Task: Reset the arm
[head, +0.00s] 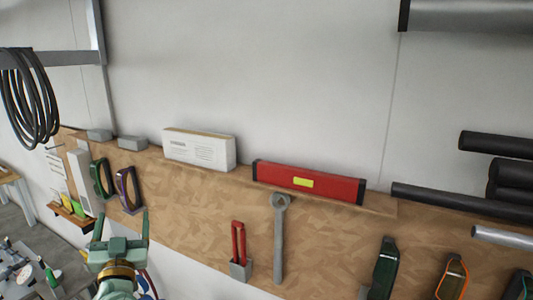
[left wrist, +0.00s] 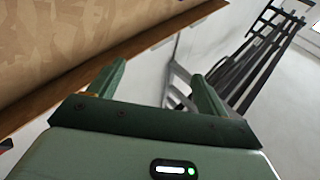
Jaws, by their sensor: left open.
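My left gripper (head: 121,225) is at the lower left of the head view, with its two green fingers pointing up and spread apart. It is open and nothing shows between the fingers. It is in front of the lower edge of the wooden tool board (head: 195,210). In the left wrist view the fingers of my left gripper (left wrist: 160,85) are also apart and empty, with the board's edge (left wrist: 140,45) to their left. My right gripper is not in view.
A red level (head: 308,183) and a white box (head: 199,149) sit along the board's top. A wrench (head: 279,240) and red-handled tool (head: 238,245) hang below. Black cable (head: 30,100) hangs upper left. Dark pipes (head: 455,200) are at right. A cluttered bench (head: 30,270) is lower left.

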